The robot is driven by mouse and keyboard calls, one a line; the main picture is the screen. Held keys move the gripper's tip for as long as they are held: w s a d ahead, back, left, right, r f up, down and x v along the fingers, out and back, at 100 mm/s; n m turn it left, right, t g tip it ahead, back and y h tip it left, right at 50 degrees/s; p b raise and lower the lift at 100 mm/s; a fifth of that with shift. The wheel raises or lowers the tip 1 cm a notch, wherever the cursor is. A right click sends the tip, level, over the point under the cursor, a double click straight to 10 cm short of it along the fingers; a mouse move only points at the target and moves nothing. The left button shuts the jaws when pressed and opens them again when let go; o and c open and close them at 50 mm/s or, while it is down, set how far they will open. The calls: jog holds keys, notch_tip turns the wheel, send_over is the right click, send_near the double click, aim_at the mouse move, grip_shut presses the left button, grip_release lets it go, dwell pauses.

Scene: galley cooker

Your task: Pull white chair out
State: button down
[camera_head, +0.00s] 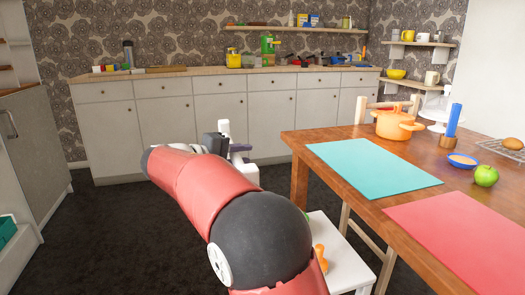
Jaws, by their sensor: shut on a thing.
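The white chair (341,262) stands at the left side of the wooden table, low in the picture, and its white seat shows to the right of my arm. My arm hides much of the rest of it. My gripper (238,149) is at the far end of my arm, left of the table, among small dark and white parts. It is shut on the white chair, but the exact place of contact is too small and covered to make out.
The wooden table (297,178) fills the right side, with a turquoise mat (372,165), a red mat (465,235), an orange pot (396,125) and a green apple (486,175). An orange item (321,257) shows by the seat. Dark floor (105,240) is clear at left.

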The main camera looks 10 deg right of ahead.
jog(key=shift+a+f, duration=0.1)
jog(key=shift+a, duration=1.2)
jog(key=c, duration=1.2)
grip_release()
jog(key=v, duration=0.7)
jog(key=shift+s+a, duration=0.2)
jog(key=shift+a, duration=0.1)
